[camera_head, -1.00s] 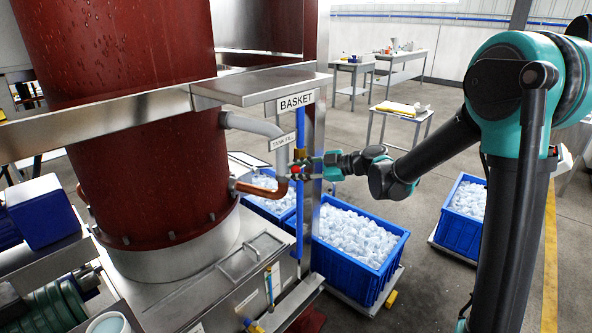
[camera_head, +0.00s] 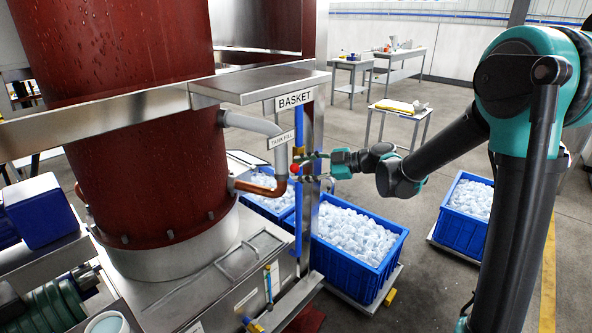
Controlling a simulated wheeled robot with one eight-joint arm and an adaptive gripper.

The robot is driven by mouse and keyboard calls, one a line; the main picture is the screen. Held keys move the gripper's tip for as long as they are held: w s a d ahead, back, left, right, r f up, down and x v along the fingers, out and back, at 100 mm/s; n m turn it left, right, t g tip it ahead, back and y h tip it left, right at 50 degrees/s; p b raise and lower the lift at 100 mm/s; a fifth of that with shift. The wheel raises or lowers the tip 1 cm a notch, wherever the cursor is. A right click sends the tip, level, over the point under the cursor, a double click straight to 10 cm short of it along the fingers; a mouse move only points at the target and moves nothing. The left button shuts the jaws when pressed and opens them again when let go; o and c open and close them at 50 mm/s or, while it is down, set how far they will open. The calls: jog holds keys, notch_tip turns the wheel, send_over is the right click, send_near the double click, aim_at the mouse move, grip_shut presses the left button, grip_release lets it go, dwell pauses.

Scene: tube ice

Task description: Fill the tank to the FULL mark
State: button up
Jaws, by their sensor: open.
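The tank (camera_head: 170,290) is the steel box under the tall red cylinder. A white "TANK FILL" label (camera_head: 281,140) hangs by a grey pipe that bends down to a copper pipe (camera_head: 262,187). A small red knob (camera_head: 295,168) sits against the upright blue pipe (camera_head: 299,215) beside these pipes. My gripper (camera_head: 303,168) is open, with its fingers pointing left at the red knob. I cannot tell whether they touch it. A thin upright tube (camera_head: 268,284) stands on the tank's front. No FULL mark or water level is readable.
A blue crate of ice (camera_head: 385,262) stands below my gripper, with another partly hidden behind the post and one at right (camera_head: 462,238). A steel shelf with a "BASKET" sign (camera_head: 294,100) overhangs the pipes. A small table (camera_head: 398,112) stands behind on open floor.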

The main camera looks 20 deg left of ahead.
jog(key=v, duration=0.9)
jog(key=shift+d, duration=0.3)
